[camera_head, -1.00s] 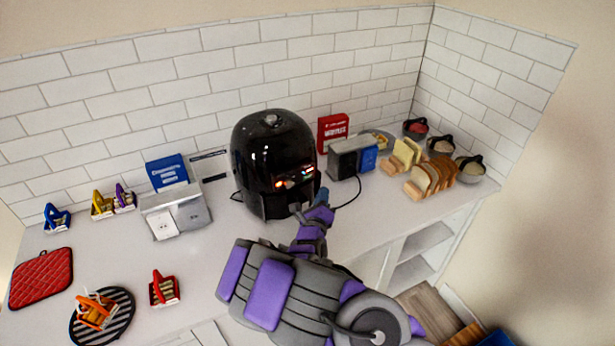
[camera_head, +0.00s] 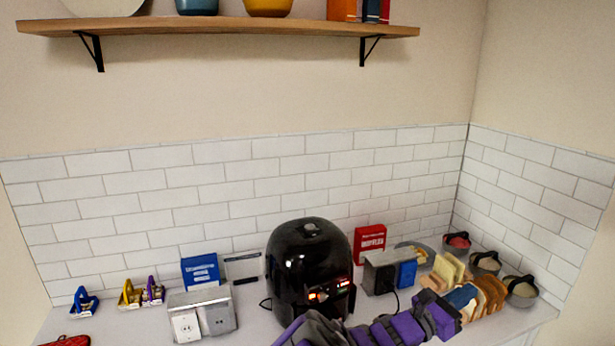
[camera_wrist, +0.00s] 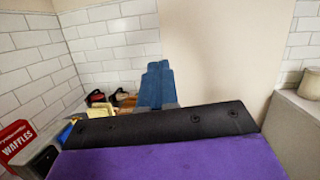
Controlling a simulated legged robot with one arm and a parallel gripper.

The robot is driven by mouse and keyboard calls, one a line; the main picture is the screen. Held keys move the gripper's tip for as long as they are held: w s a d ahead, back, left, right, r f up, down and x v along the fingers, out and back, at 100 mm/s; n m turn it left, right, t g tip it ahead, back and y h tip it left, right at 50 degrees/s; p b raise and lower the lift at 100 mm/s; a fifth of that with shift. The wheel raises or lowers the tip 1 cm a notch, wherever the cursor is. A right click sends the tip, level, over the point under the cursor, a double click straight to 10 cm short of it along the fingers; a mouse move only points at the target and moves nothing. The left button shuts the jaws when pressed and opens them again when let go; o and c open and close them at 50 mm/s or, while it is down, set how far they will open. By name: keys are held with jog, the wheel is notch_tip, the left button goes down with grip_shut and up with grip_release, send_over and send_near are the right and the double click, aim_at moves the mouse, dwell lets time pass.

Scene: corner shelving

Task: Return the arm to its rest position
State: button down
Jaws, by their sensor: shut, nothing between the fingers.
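My purple and grey arm enters from the bottom of the head view and reaches to the right, low over the counter. My gripper (camera_head: 462,297) has blue fingers, seen in front of the bread slices (camera_head: 488,293). The wrist view shows the fingers (camera_wrist: 156,84) upright, side by side and pressed together, with nothing held between them. Whether the gripper touches the bread cannot be told.
A black air fryer (camera_head: 310,262) stands mid-counter, left of a grey toaster (camera_head: 379,273) and a red waffles box (camera_head: 369,243). Bowls (camera_head: 486,262) line the right corner. A wooden shelf (camera_head: 220,27) hangs above. Several small baskets (camera_head: 131,294) stand at left.

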jog(key=s+d+r+m+g+y, duration=0.1)
jog(key=s+d+m+g, duration=0.3)
jog(key=s, duration=0.3)
jog(key=s+d+r+m+g, duration=0.1)
jog(key=s+m+g, duration=0.4)
jog(key=s+m, duration=0.25)
jog(key=s+a+f+m+g+y+b, duration=0.1)
jog(key=s+f+m+y, duration=0.15)
jog(key=s, duration=0.35)
jog(key=s+a+f+m+g+y, duration=0.1)
jog(key=s+f+m+g+y, duration=0.15)
jog(key=s, duration=0.25)
jog(key=s+a+f+m+t+y, duration=0.1)
jog(key=s+a+f+m+y, duration=0.1)
jog(key=a, duration=0.5)
jog(key=s+a+f+m+t+y+b, duration=0.1)
jog(key=s+a+f+m+y, duration=0.1)
jog(key=s+a+y, duration=0.3)
jog(key=s+a+f+m+t+y, duration=0.1)
jog(key=s+a+f+m+y, duration=0.1)
jog(key=a+y, duration=0.4)
jog(key=s+a+m, duration=0.1)
jog(key=s+a, duration=0.1)
jog(key=a, duration=0.2)
jog(key=shift+a+f, duration=0.25)
jog(key=shift+a, duration=0.15)
jog(key=shift+w, duration=0.1)
dwell(2.8)
